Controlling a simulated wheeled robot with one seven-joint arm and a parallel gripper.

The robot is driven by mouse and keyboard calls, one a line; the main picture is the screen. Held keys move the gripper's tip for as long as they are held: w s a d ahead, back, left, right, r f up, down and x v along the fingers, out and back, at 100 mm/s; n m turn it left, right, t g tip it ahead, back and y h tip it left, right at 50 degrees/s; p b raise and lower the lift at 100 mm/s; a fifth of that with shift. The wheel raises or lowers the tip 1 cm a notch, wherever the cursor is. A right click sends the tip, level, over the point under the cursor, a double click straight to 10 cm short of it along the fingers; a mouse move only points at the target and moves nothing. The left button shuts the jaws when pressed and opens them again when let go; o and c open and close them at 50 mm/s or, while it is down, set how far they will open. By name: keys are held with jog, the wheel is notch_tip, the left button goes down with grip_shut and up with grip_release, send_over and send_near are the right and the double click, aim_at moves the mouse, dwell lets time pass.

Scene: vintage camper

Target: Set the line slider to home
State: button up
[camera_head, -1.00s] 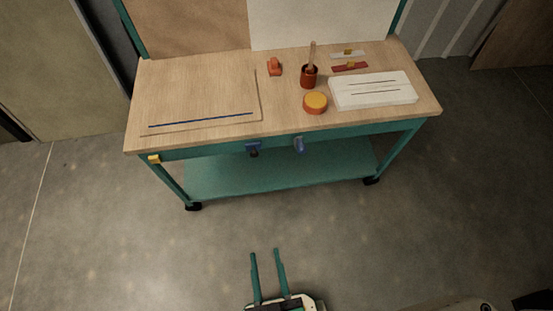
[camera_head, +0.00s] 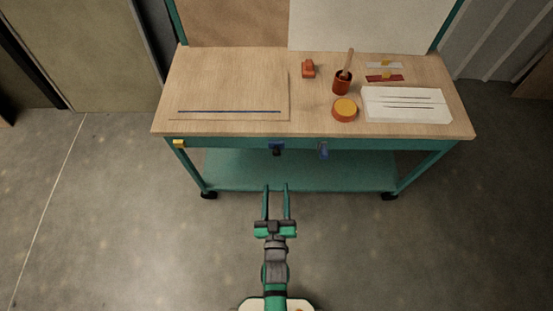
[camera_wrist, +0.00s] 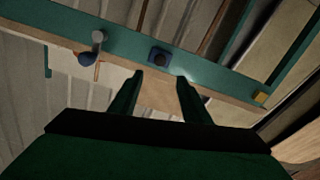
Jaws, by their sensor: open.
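I cannot tell for sure which part is the line slider. At the back right of the bench top are a white strip (camera_head: 372,66) and a red strip (camera_head: 398,78), each with a small yellow piece on it. At the left, a dark blue line (camera_head: 228,111) runs along the front of a flat board (camera_head: 225,88). My gripper (camera_head: 276,186) is open and empty, low in front of the bench. In the wrist view my gripper's fingers (camera_wrist: 160,79) stand apart, with a dark knob on a blue plate (camera_wrist: 160,56) beyond them.
The green bench front carries a yellow block (camera_head: 179,143), the dark knob (camera_head: 276,149) and a blue hanging piece (camera_head: 323,151).

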aim_at(276, 155)
jog(key=w, duration=1.2)
jog(key=shift+w+f, duration=0.15)
jog(key=shift+w, duration=0.2)
grip_shut()
